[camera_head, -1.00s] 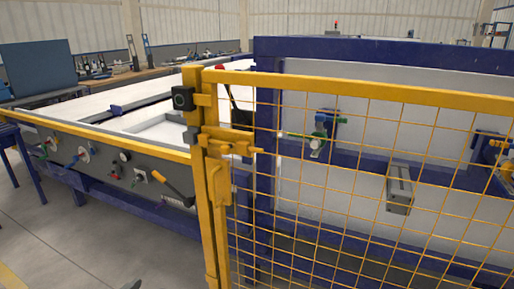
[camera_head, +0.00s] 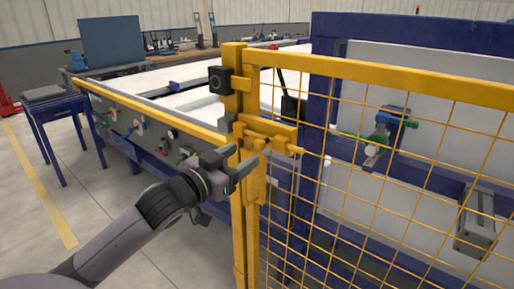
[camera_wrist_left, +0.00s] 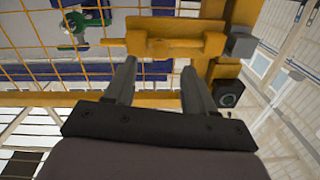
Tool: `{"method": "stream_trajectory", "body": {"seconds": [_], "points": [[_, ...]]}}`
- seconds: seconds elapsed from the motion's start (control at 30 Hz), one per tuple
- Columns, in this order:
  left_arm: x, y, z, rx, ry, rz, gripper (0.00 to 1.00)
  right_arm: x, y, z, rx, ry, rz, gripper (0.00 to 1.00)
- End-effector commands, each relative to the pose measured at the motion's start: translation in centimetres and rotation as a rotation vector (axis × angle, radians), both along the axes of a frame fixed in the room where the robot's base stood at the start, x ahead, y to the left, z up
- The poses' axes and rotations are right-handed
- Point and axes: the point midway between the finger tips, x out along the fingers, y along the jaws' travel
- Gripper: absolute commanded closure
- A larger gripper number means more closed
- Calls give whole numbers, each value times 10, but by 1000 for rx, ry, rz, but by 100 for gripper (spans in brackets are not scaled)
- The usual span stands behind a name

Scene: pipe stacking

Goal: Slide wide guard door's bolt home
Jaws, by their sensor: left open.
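The wide guard door (camera_head: 400,78) is a yellow frame with yellow wire mesh, filling the right of the head view. Its yellow bolt (camera_head: 270,131) lies across the upright near the top left corner of the door; a thin yellow bar sticks out to its right. In the left wrist view the bolt (camera_wrist_left: 175,40) appears just beyond the fingertips. My left gripper (camera_head: 243,160) is open and empty, just below and in front of the bolt. Both fingers of the left gripper (camera_wrist_left: 158,72) show apart in the wrist view; contact cannot be told. My right gripper is out of view.
A black box with a green ring (camera_head: 219,80) is fixed on the yellow post above the bolt. Behind the mesh are a blue frame (camera_head: 322,110) and a grey box (camera_head: 476,222). A bench with a control panel (camera_head: 150,130) stands left.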

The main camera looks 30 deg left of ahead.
Motion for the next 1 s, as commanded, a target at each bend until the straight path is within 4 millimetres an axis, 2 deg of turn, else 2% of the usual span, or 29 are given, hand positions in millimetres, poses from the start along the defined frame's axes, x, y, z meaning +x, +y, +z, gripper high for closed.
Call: {"method": "stream_trajectory", "body": {"seconds": [0.2,0.4,0.83,0.87,1.0], "points": [[27,-1,2,1,-2,1,45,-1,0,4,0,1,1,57],[45,-2,1,0,0,2,45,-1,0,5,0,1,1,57],[52,-2,-1,1,1,0,45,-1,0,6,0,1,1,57],[52,-2,0,1,1,0,52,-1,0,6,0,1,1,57],[52,-2,0,1,1,0,97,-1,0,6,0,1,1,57]]}}
